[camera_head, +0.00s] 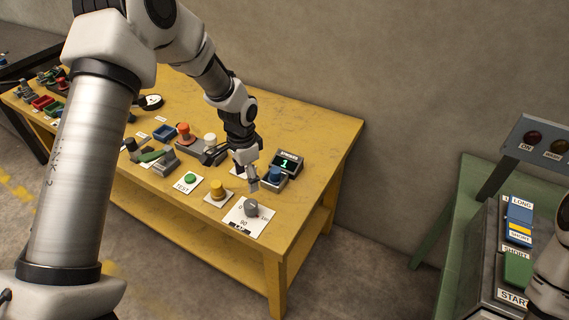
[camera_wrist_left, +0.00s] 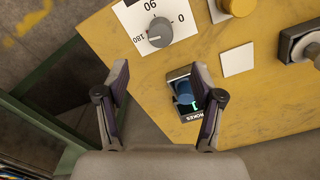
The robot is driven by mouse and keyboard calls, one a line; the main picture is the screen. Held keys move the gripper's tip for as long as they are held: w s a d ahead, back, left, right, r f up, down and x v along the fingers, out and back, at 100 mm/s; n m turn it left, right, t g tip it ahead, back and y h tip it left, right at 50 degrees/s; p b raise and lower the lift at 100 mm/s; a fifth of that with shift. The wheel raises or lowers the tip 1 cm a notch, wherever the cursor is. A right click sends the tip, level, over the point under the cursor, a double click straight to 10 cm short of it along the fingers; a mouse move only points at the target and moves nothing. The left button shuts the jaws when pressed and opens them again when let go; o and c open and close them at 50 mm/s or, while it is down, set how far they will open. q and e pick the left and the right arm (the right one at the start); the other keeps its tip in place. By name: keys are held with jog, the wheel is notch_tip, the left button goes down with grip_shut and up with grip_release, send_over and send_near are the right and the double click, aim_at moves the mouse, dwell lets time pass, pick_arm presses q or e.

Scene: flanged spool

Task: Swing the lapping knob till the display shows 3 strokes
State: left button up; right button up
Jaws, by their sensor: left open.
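The display (camera_head: 287,163), labelled STROKES, shows a green 1 on the yellow table. It also shows in the left wrist view (camera_wrist_left: 186,117), partly behind a finger. A blue knob (camera_head: 276,174) sits right in front of it, also in the wrist view (camera_wrist_left: 183,90). A grey knob (camera_head: 251,208) stands on a white card with a 0, 90, 180 scale; it shows in the wrist view too (camera_wrist_left: 159,32). My left gripper (camera_head: 254,186) is open and empty, above the table by the blue knob. My right gripper is out of view.
A yellow knob (camera_head: 217,189), a green TEST button (camera_head: 190,179) and an orange knob (camera_head: 184,131) stand to the left. A green table (camera_head: 452,220) with a LONG/SHORT panel (camera_head: 519,221) is at the right, across a floor gap. A wall rises behind.

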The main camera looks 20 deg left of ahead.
aim_at(250, 204)
pick_arm(q)
jog(key=n, duration=0.6)
jog(key=s+f+n+b, duration=0.1)
jog(key=n, duration=0.5)
jog(key=f+n+h+b, duration=0.1)
jog(key=n, duration=0.6)
jog(key=shift+s+a, duration=0.1)
jog(key=shift+s, duration=0.2)
jog(key=f+n+h+b, duration=0.1)
jog(key=f+n+b, duration=0.2)
jog(key=b, duration=0.1)
jog(key=w+f+n+t+h+b, duration=0.1)
jog(key=f+n+b, duration=0.3)
jog(key=b, duration=0.1)
jog(key=f+n+t+h+b, duration=0.1)
jog(key=f+n+b, duration=0.2)
jog(key=n+b, duration=0.1)
jog(key=shift+w+f+b, duration=0.15)
jog(key=shift+w+b, duration=0.2)
jog(key=shift+w, duration=0.05)
jog(key=c, duration=1.1)
